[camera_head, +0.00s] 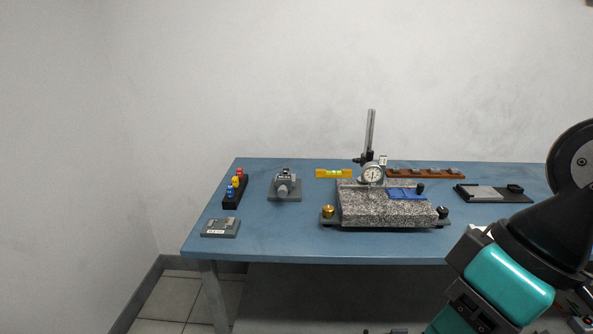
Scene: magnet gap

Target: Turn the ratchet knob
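A small grey device (286,181) stands on a grey base plate on the left part of the blue table. A round grey knob (283,191) on its front faces me; it looks like the ratchet knob, but its markings are too small to read. My arm, with a teal link, reaches in at the lower right, well apart from the device. My gripper cannot be made out in this view.
A granite block (385,208) with a dial gauge (372,174) stands mid-table. A yellow level (333,173) lies behind it. The blue table (285,238) is clear before the device.

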